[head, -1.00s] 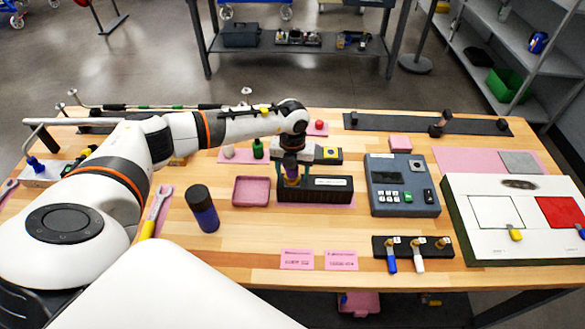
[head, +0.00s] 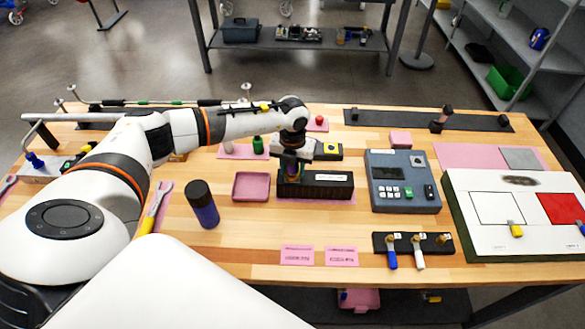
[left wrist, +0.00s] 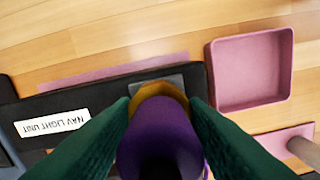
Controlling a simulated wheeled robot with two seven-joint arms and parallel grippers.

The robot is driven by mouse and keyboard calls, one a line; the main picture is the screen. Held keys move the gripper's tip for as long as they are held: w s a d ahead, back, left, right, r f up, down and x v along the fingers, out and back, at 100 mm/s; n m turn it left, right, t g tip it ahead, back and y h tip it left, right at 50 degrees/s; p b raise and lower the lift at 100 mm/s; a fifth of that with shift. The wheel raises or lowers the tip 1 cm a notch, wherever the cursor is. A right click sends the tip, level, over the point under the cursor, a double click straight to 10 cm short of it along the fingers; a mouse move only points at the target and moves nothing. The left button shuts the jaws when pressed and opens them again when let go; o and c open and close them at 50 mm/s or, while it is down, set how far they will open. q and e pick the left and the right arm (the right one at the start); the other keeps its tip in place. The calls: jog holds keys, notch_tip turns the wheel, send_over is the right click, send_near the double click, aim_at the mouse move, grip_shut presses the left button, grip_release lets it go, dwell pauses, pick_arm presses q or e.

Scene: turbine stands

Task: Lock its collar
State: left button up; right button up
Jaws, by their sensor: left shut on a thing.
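The black box labelled NAV LIGHT UNIT (head: 330,190) lies on the bench, and it also fills the left of the left wrist view (left wrist: 85,97). A purple cylindrical plug (left wrist: 160,145) with a gold ring (left wrist: 158,91) at its far end stands at the end of the box, over a grey patch. My left gripper (head: 291,174) points down from above, its two green fingers shut on the purple plug, one on each side. How the ring sits against the box is partly hidden by the plug and fingers. My right gripper is not in view.
An empty pink tray (head: 251,186) is just left of the box. A grey keypad device (head: 402,182) is to the right, and a rack with coloured handles (head: 413,243) is in front.

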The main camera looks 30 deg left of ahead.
pick_arm(q)
jog(key=m+b, duration=0.3)
jog(key=shift+f, duration=0.2)
jog(key=shift+r+m+b, duration=0.15)
jog(key=shift+m+b, duration=0.65)
jog(key=shift+m, duration=0.2)
jog(key=o, duration=1)
jog(key=shift+r, duration=0.1)
